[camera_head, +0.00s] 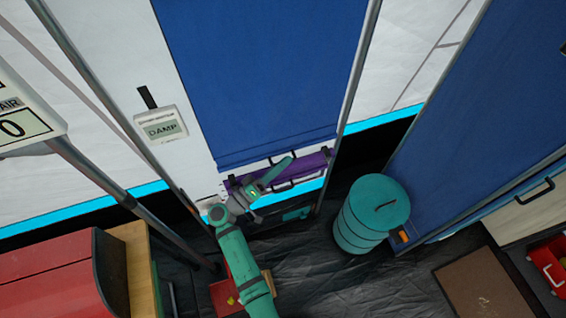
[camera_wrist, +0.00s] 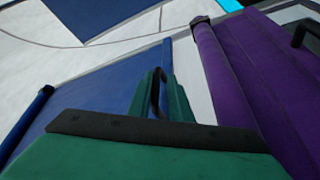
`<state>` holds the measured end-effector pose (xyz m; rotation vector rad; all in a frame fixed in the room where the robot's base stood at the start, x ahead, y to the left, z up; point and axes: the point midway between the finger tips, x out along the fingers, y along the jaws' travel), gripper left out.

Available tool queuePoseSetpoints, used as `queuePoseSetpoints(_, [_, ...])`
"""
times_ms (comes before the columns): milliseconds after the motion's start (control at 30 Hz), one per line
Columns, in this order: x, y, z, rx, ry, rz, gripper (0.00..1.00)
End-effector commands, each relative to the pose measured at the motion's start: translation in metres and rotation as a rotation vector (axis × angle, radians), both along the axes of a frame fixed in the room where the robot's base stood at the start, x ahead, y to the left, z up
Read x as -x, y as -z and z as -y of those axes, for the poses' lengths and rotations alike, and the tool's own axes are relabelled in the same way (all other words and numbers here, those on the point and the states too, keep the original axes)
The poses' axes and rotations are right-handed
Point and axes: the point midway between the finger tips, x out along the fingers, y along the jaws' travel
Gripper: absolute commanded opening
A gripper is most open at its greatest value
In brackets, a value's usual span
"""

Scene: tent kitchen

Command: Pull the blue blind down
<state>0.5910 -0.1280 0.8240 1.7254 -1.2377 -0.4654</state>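The blue blind (camera_head: 262,75) hangs over the white tent wall in the head view, its lower bar a little above a purple rolled or folded panel (camera_head: 310,165). In the wrist view the blue blind (camera_wrist: 85,98) is at left and the purple panel (camera_wrist: 225,75) at right, with a white gap between. My green gripper (camera_head: 272,174) is at the blind's lower edge. In the wrist view a black handle (camera_wrist: 157,92) stands between the fingers of my gripper (camera_wrist: 162,85). Whether the fingers press on it is unclear.
A teal lidded bin (camera_head: 372,215) stands right of my arm. Another blue panel (camera_head: 480,110) hangs at far right. A damp meter (camera_head: 160,126) is on the wall at left. A red box-like unit (camera_head: 45,275) is at lower left. Metal poles flank the blind.

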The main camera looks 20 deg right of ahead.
Motion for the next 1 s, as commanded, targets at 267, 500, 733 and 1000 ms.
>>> queuePoseSetpoints(267, [0.0, -0.002, 0.001, 0.001, 0.002, 0.003, 0.17])
queuePoseSetpoints(500, [0.005, 0.001, -0.011, 0.002, 0.0, 0.003, 0.17])
queuePoseSetpoints(733, [0.022, 0.009, -0.048, 0.002, -0.001, 0.003, 0.17])
queuePoseSetpoints(1000, [0.039, 0.018, -0.084, 0.001, 0.0, 0.003, 0.17])
